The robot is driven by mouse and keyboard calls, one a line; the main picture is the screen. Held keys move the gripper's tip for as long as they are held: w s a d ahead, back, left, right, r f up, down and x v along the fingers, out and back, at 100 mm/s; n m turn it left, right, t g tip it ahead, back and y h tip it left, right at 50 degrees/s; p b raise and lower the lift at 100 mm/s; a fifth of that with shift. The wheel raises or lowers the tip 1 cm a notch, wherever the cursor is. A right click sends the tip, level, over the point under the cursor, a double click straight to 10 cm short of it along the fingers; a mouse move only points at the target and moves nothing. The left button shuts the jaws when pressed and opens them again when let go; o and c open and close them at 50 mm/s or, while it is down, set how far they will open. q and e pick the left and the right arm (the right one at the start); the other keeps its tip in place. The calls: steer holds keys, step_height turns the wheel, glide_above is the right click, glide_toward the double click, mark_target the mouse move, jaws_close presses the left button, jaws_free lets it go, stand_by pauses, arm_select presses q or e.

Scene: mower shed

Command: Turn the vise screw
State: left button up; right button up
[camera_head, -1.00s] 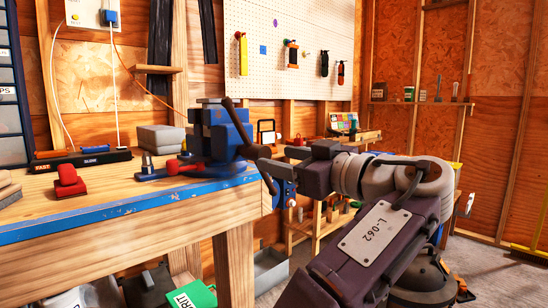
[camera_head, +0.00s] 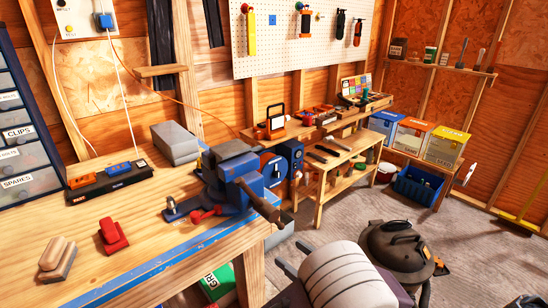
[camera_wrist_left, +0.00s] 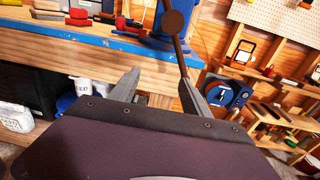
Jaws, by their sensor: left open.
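The blue vise (camera_head: 232,172) is mounted at the bench's front right corner, with its dark screw handle (camera_head: 257,202) slanting down to the right past the bench edge. In the left wrist view the handle (camera_wrist_left: 178,48) shows as a dark bar with a round knob at its top. My left gripper (camera_head: 292,257) is at the lower middle of the head view, in front of and below the vise. In the wrist view its two fingers (camera_wrist_left: 158,92) are spread, with the handle beyond them and in line with the right finger. Contact cannot be told. My right gripper is not in view.
A red block (camera_head: 112,236) and a wooden-topped block (camera_head: 57,260) lie on the workbench (camera_head: 150,220). A shop vacuum (camera_head: 400,250) stands on the floor at right. A low wooden shelf (camera_head: 345,160) with tools stands behind the vise. Open floor lies at the right.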

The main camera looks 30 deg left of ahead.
arm_select(q)
steer(key=m+t+p, duration=0.1)
steer(key=p, duration=0.4)
glide_toward(274, 217)
steer(key=a, duration=0.1)
steer(key=x, duration=0.9)
steer(key=shift+w+a+f, duration=0.1)
steer(key=shift+w, duration=0.25)
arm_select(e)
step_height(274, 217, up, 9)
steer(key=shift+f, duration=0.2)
arm_select(q)
jaws_close()
